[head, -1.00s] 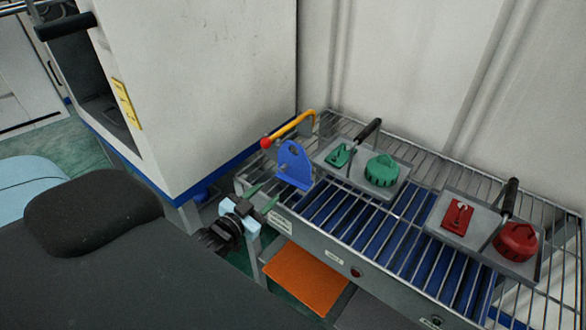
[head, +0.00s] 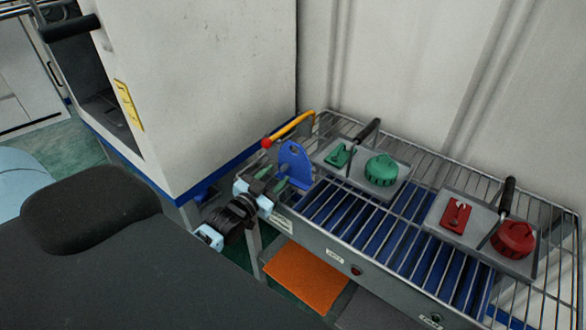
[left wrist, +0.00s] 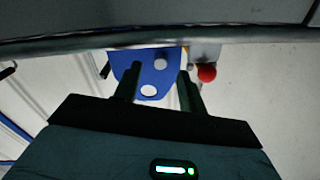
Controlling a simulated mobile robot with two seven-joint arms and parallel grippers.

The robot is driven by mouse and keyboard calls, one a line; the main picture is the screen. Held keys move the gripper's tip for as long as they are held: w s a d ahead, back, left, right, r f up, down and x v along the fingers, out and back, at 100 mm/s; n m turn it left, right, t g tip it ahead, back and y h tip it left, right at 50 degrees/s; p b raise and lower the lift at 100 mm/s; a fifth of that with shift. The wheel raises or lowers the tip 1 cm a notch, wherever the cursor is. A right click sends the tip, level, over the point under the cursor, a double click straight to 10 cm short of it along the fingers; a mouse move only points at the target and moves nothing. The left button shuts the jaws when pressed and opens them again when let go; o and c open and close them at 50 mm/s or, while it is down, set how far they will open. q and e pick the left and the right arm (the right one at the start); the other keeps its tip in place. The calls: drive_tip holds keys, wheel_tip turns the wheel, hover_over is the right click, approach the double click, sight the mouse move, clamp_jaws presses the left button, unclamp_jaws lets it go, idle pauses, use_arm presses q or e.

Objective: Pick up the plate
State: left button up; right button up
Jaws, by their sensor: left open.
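The blue plate (head: 294,161) stands upright at the left end of the wire rack, with a rounded top and a hole. It also shows in the left wrist view (left wrist: 150,80), with a round hole and a grey round spot on it. My left gripper (head: 271,187) is open, close to the plate's lower left side. In the left wrist view its two dark fingers (left wrist: 159,84) stand apart, with the plate seen between and beyond them. I cannot tell whether they touch it. My right gripper is not in view.
The wire rack (head: 345,215) carries a tray with green parts (head: 381,170) and a tray with red parts (head: 513,238). A yellow lever with a red knob (head: 267,143) is beside the plate. A white cabinet (head: 215,90) stands left. An orange panel (head: 304,279) lies below.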

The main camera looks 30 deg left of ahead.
sight(294, 162)
use_arm(q)
drive_tip(key=shift+w, duration=1.45)
drive_tip(key=shift+f, duration=0.1)
clamp_jaws()
drive_tip(key=shift+r, duration=0.2)
